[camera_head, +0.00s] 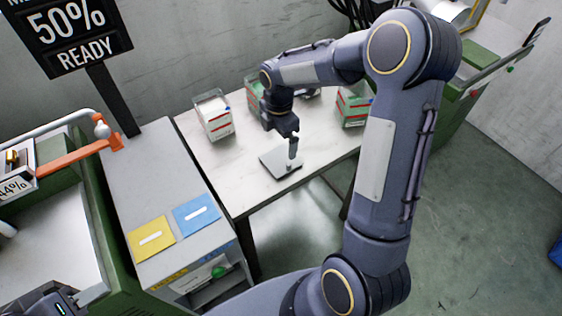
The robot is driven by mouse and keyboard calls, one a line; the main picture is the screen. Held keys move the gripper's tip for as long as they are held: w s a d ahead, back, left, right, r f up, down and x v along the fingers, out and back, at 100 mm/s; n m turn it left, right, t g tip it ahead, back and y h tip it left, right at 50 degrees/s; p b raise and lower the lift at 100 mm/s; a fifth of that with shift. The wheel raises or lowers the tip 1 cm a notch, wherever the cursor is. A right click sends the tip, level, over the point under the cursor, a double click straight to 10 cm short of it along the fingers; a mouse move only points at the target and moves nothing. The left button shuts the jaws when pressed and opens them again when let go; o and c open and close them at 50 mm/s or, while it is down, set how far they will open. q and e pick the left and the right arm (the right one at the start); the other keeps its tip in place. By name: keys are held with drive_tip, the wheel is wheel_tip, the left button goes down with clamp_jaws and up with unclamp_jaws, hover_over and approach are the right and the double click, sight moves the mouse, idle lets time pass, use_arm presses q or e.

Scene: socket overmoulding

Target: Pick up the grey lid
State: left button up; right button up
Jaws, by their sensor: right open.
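A flat, square, light grey piece, which looks like the grey lid (272,160), lies on the white table. My right gripper (292,166) reaches down over it from above, its fingers at the right part of the piece. The fingers are open; from this angle I cannot tell whether they touch the piece or stand around a part of it. Part of the piece is hidden behind the fingers.
Clear bins with green, white and red labels (214,117) stand along the back of the white table (240,185). A grey cabinet with a yellow pad (151,239) and a blue pad (196,214) stands left. Green machines flank both sides. The table's front left is bare.

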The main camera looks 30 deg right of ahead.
sight(281, 160)
wheel_tip(281, 160, down, 8)
drive_tip(key=shift+s+d+r, duration=0.1)
drive_tip(key=shift+s+d, duration=0.05)
idle(0.3)
drive_tip(key=shift+c, duration=0.4)
drive_tip(key=c, duration=0.7)
drive_tip(key=shift+o, duration=0.2)
